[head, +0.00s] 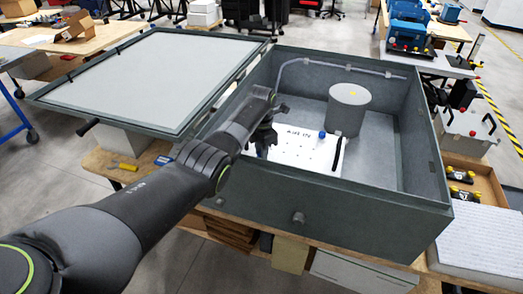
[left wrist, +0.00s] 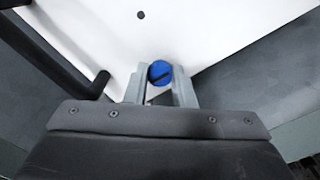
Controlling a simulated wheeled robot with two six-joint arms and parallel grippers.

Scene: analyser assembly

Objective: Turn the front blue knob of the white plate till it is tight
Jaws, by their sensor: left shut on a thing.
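The white plate (head: 295,152) lies inside the open dark grey case and has black handles. My left gripper (head: 262,151) reaches down over the plate's left front part. In the left wrist view, the front blue knob (left wrist: 160,72) with a dark slot sits between the two fingertips of my left gripper (left wrist: 161,80), which is shut on it. The white plate (left wrist: 180,25) spreads beyond the knob there. In the head view the gripper hides this knob; another blue knob (head: 322,134) shows farther back. My right gripper is not in view.
A grey cylinder (head: 348,108) stands in the case behind the plate. The case's front wall (head: 310,190) rises close to my left arm. A black plate handle (left wrist: 55,50) is left of the gripper in the wrist view. The open lid (head: 150,75) lies to the left.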

